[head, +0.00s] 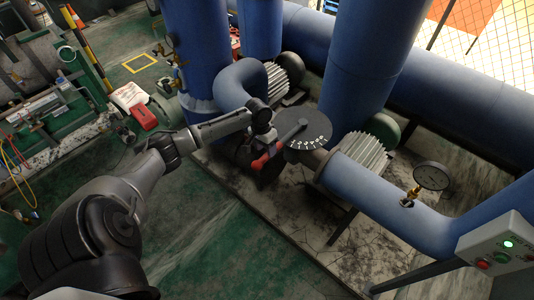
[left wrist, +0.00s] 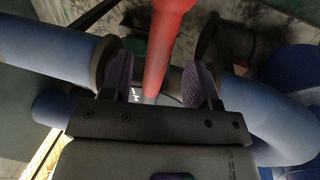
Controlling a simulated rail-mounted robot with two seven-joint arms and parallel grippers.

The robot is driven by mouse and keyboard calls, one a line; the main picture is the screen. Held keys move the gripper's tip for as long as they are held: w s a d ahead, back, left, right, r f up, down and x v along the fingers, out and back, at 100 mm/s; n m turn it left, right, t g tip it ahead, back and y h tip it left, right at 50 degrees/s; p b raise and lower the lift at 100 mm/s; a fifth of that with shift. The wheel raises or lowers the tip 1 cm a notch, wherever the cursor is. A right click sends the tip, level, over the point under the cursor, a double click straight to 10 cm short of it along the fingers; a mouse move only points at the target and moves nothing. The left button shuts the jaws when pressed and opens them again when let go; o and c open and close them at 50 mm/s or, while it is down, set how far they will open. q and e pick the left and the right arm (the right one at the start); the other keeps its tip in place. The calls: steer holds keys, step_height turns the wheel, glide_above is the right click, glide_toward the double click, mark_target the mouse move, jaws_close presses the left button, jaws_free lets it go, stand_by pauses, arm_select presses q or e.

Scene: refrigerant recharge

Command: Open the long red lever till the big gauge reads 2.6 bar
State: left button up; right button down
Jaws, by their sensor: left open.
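The long red lever (head: 260,161) belongs to a valve with a dark round scale plate (head: 312,133) on the blue pipe. My left gripper (head: 268,136) is at the lever, near its red grip. In the left wrist view the red lever (left wrist: 168,35) runs between the two purple-padded fingers of my left gripper (left wrist: 160,84). The fingers are open, with a visible gap at each side of the lever. The big gauge (head: 432,177) stands on the pipe at the right; its needle is too small to read. My right gripper is not in view.
Large blue pipes (head: 370,190) run behind and right of the valve. A grey control box (head: 500,245) with a lit green button and red buttons stands at the lower right. A red box (head: 143,117) is at the left. Green floor (head: 215,245) lies open in front.

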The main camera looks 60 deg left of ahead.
arm_select(q)
steer(key=shift+w+d+f, duration=0.1)
steer(key=shift+d+f, duration=0.05)
steer(key=shift+f, duration=0.65)
steer(key=shift+d+f, duration=0.15)
steer(key=shift+f, duration=0.65)
steer(key=shift+c, duration=0.5)
jaws_close()
